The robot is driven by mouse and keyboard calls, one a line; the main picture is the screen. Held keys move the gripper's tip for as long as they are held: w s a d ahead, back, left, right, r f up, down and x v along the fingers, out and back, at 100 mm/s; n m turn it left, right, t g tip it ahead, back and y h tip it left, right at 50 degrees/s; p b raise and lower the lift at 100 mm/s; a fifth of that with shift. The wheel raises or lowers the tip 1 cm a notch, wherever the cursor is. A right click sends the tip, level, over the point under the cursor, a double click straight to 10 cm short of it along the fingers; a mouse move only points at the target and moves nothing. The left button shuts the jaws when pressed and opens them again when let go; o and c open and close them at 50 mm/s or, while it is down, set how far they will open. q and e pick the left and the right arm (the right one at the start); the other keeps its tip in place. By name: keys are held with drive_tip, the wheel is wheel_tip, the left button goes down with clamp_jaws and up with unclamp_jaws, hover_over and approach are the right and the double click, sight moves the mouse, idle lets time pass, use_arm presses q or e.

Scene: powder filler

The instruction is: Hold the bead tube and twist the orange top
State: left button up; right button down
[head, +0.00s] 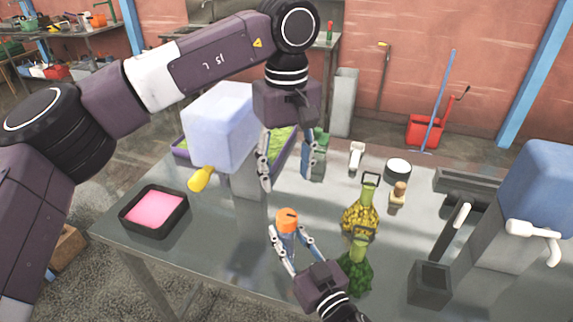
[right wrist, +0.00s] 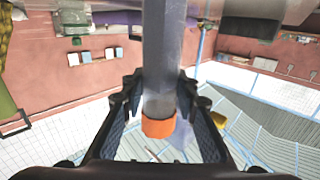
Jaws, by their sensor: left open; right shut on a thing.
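The bead tube (right wrist: 161,60) is a grey, see-through cylinder with an orange top (head: 287,221). The orange top also shows in the right wrist view (right wrist: 158,128). My right gripper (head: 290,242) is shut around the tube just below the orange top and holds it roughly upright. Its two fingers flank the tube in the right wrist view (right wrist: 160,95). My left gripper (head: 287,181) points down, open and empty, above the orange top and apart from it. In the head view the lower tube is mostly hidden behind my right gripper.
A pink-filled black tray (head: 154,209) lies at the table's left. A white-blue box with a yellow nozzle (head: 201,179) stands behind. Yellow (head: 360,218) and green (head: 355,273) bottles stand close right of my right gripper. A dark open block (head: 430,284) sits further right.

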drive_tip(key=c, duration=1.4)
unclamp_jaws()
drive_tip(key=shift+c, duration=0.2)
